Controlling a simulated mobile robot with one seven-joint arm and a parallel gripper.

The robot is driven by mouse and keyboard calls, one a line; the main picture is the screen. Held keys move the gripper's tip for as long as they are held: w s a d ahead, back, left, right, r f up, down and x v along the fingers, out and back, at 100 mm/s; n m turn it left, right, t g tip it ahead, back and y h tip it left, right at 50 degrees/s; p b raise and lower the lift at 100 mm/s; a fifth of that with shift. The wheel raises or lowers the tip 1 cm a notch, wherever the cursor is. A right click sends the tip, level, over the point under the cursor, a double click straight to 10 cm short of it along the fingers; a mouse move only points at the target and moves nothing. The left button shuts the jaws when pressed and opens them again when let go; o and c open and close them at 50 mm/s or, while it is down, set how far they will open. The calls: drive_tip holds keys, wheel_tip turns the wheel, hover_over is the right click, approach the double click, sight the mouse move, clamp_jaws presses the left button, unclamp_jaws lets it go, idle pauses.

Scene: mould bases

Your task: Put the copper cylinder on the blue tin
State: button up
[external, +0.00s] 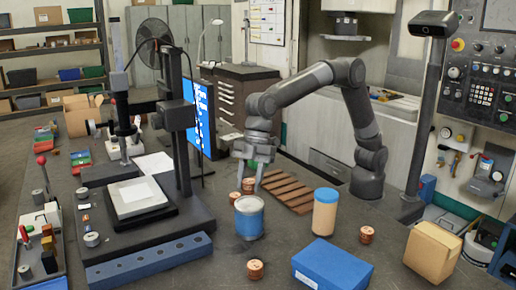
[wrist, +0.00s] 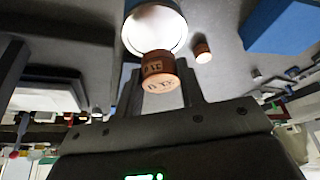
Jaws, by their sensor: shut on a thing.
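The blue tin (external: 249,220) stands upright on the table, and its bright round top also shows in the wrist view (wrist: 150,35). My gripper (external: 249,184) is shut on a copper cylinder (external: 248,185), just behind the tin in the external view. The held copper cylinder (wrist: 160,72) sits between my fingers in the wrist view, with marks on its face, and overlaps the near rim of the tin. Whether it touches the tin I cannot tell. Other copper cylinders stand beside the tin (external: 234,198), in front of it (external: 255,270) and to the right (external: 367,234).
An orange jar with a blue lid (external: 325,212) stands right of the tin. A blue box (external: 331,268) and a cardboard box (external: 432,252) lie in front and to the right. A wooden slatted rack (external: 288,192) is behind. A dark stand (external: 185,130) rises on the left.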

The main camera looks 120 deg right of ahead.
sight(250, 192)
drive_tip(key=shift+f, duration=1.65)
drive_tip(key=shift+f, duration=0.2)
drive_tip(key=o, duration=1.2)
